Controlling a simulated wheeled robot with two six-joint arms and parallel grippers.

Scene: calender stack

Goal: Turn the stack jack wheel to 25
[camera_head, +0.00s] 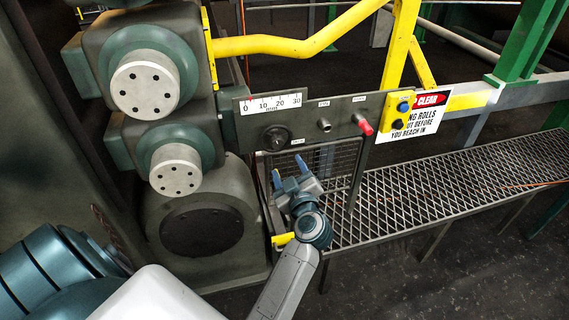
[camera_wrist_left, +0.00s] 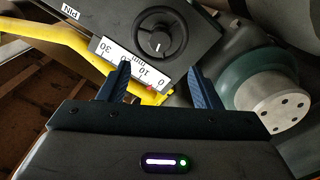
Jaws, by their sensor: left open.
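The stack jack wheel is a round black knob (camera_head: 275,138) at the lower left of a dark panel, and it also shows in the left wrist view (camera_wrist_left: 161,36). Above it in the head view is a white scale (camera_head: 270,104) marked 0 to 30 mm; its red pointer is near 0. The scale also shows in the left wrist view (camera_wrist_left: 135,66), upside down. My left gripper (camera_head: 288,171) is open and empty, below the knob in the head view and apart from it. Its two blue fingers (camera_wrist_left: 159,68) point toward the panel. My right gripper is not in view.
Right of the knob, the panel has a small grey control (camera_head: 324,125) and a red one (camera_head: 363,124). A yellow post (camera_head: 398,55) and a warning sign (camera_head: 411,117) stand farther right. Round roll ends (camera_head: 145,82) are at left. A mesh walkway (camera_head: 450,185) lies below right.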

